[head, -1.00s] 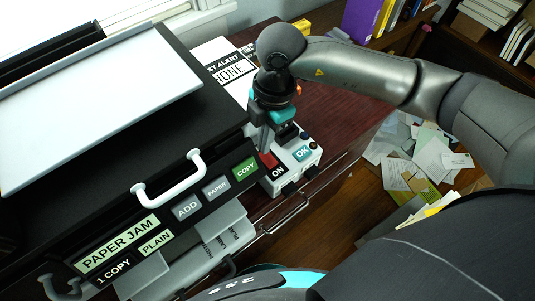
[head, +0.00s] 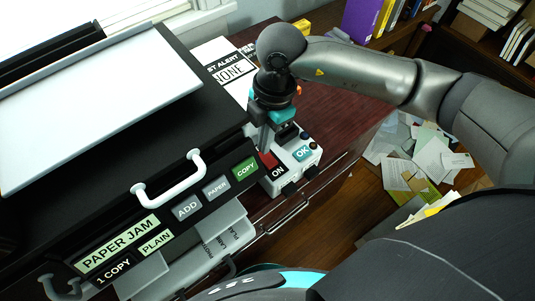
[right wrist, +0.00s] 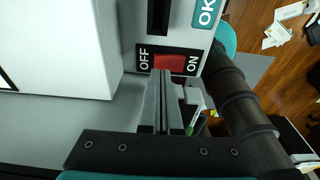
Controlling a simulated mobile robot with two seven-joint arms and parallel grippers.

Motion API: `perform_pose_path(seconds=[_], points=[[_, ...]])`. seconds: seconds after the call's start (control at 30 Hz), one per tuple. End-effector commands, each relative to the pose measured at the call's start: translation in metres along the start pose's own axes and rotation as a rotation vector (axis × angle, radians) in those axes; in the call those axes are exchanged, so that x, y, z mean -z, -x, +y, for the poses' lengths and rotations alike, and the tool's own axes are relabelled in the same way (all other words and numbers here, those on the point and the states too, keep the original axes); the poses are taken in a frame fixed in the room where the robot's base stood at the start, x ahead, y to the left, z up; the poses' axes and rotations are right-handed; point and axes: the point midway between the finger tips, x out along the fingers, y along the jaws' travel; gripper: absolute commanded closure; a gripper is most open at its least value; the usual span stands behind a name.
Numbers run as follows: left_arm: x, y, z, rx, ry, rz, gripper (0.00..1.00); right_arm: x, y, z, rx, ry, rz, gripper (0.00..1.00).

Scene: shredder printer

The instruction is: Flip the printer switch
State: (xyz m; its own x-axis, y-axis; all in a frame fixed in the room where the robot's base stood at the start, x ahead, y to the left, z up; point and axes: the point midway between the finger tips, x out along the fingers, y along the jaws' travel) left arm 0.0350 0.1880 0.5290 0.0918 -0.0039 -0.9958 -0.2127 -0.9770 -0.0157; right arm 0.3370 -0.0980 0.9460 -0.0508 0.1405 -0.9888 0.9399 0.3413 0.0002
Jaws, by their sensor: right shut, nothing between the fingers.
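The printer (head: 110,95) is large and black, with a light grey top, and fills the left of the head view. The switch is a red rocker (right wrist: 172,73) between an OFF and an ON label in the right wrist view; it also shows red in the head view (head: 268,160), beside the ON label. It sits on a white panel (head: 304,167) at the printer's right side. My right gripper (right wrist: 164,78) is shut and empty, its fingertips at the red rocker's lower edge. I cannot tell whether they touch it. My left gripper is not in view.
A white handle (head: 170,186) and a label strip reading PAPER JAM (head: 122,243) are on the printer's front. A teal OK button (head: 303,153) is close beside the switch. Scattered papers (head: 410,165) lie on the floor at right. Bare desk shows behind the panel.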

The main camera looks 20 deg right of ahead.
Motion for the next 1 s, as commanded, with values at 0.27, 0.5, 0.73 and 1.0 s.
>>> perform_pose_path(seconds=[0.27, 0.5, 0.73, 1.0], points=[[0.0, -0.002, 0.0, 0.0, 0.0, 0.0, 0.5, 0.0, -0.002, 0.0, 0.0, 0.0, 0.0, 1.0], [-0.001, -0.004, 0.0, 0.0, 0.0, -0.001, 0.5, -0.001, -0.006, 0.0, 0.0, 0.0, 0.0, 1.0], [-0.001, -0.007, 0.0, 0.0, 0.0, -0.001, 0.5, -0.001, -0.009, 0.0, 0.0, 0.0, 0.001, 1.0], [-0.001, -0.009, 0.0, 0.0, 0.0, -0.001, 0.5, -0.002, -0.013, 0.0, 0.0, 0.0, 0.001, 1.0]])
